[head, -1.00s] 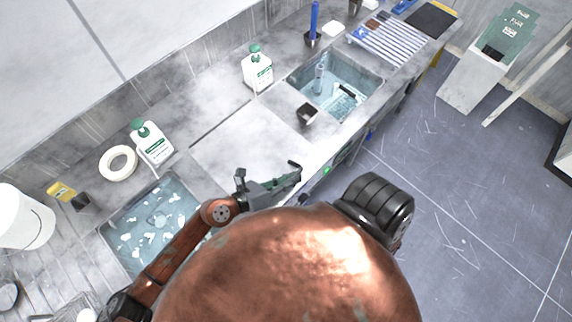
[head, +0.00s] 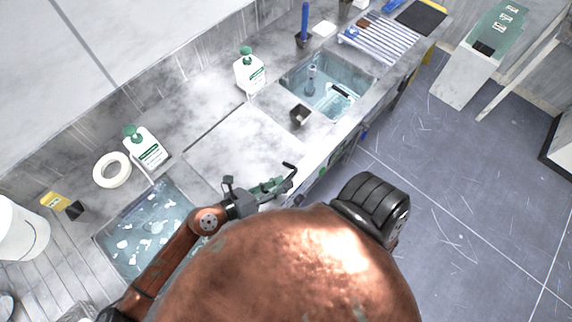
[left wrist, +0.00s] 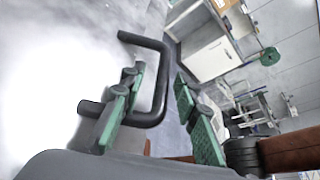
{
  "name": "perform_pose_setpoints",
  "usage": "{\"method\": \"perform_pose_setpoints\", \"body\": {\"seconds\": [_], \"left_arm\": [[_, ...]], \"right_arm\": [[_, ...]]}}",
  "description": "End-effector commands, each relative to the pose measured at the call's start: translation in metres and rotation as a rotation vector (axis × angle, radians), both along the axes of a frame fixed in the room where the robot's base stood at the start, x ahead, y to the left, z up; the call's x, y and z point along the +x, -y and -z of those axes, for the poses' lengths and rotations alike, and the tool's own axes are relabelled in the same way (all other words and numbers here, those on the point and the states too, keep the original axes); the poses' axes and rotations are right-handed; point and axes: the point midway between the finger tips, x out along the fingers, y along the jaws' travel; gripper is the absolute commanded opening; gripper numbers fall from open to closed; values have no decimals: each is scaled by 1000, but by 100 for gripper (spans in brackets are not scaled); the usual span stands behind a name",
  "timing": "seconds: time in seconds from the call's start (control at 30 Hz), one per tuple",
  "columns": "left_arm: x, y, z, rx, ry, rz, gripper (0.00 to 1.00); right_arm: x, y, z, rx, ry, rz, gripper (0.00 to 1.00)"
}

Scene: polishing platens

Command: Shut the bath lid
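A flat pale panel, which looks like the bath lid (head: 240,140), lies flush with the counter in the head view, right of an open basin (head: 150,232) holding water and white bits. A black U-shaped handle (head: 291,171) stands at its front edge; the handle (left wrist: 160,85) is large in the left wrist view, beside a bright, washed-out surface. My left gripper (head: 266,187) is at the handle. In the left wrist view its green-padded fingers (left wrist: 160,112) are apart, with the handle's bar between them; firm contact is not visible. My right gripper is not in view.
A second sink (head: 328,85) lies beyond the panel, with a small dark cup (head: 299,115) at its near corner. Open floor (head: 470,190) lies to the right.

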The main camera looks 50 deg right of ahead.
Motion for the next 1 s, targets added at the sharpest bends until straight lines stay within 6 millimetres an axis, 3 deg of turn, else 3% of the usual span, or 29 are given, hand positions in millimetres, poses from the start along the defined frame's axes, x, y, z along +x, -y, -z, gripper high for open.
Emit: {"method": "perform_pose_setpoints", "body": {"seconds": [0.2,0.43,0.63,1.0], "left_arm": [[12,-45,-14,2,-1,-2,29],[20,-77,-26,2,-3,0,29],[23,-87,-29,1,-1,0,29],[22,-86,-30,1,-1,1,29]], "right_arm": [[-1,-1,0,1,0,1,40],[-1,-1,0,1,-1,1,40],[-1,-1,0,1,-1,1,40],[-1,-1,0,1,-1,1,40]]}}
